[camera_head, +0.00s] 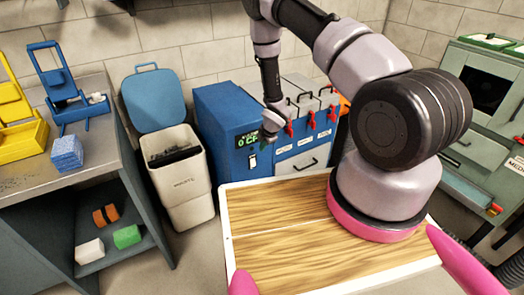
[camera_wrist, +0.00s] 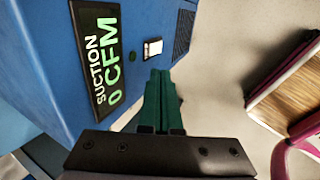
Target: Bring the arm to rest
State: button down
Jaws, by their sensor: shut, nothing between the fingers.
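My gripper (camera_wrist: 160,75) shows in the wrist view with its two green fingers pressed together and nothing between them. In the head view my gripper (camera_head: 264,146) hangs at the end of my arm, in front of the blue machine (camera_head: 222,122). In the wrist view the blue machine (camera_wrist: 45,60) fills the left side, with a display reading "SUCTION 0 CFM" (camera_wrist: 97,55). The fingers point along the machine's face; whether they touch it I cannot tell.
A waste bin (camera_head: 182,185) with its blue lid (camera_head: 153,98) raised stands left of the machine. A grey workbench (camera_head: 100,128) at left holds a blue stand (camera_head: 55,75), a yellow holder (camera_head: 20,135) and a blue block (camera_head: 67,152). A wooden-topped surface (camera_head: 275,225) lies in front.

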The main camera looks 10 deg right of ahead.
jog(key=shift+w+r, duration=0.1)
dwell(0.3)
jog(key=w+d+r+m, duration=0.1)
jog(key=r+m, duration=0.2)
jog(key=r, duration=0.6)
jog(key=w+d+r+m+t+h, duration=0.1)
jog(key=d+r+m, duration=0.15)
jog(key=r, duration=0.75)
jog(key=w+d+r+m, duration=0.1)
jog(key=r+m, duration=0.3)
jog(key=r, duration=0.5)
jog(key=s+d+r+m, duration=0.2)
jog(key=s+r+m, duration=0.25)
jog(key=r, duration=0.75)
jog(key=s+r+m, duration=0.4)
jog(key=s+r, duration=0.2)
jog(key=s, duration=0.3)
jog(key=s+r+m+t+y, duration=0.1)
jog(key=s+r+m, duration=0.3)
jog(key=s+r, duration=0.3)
jog(key=s+r+m, duration=0.3)
jog(key=s+r, duration=0.3)
jog(key=s, duration=0.7)
jog(key=shift+a+r+m, duration=0.3)
jog(key=shift+a+m, duration=0.1)
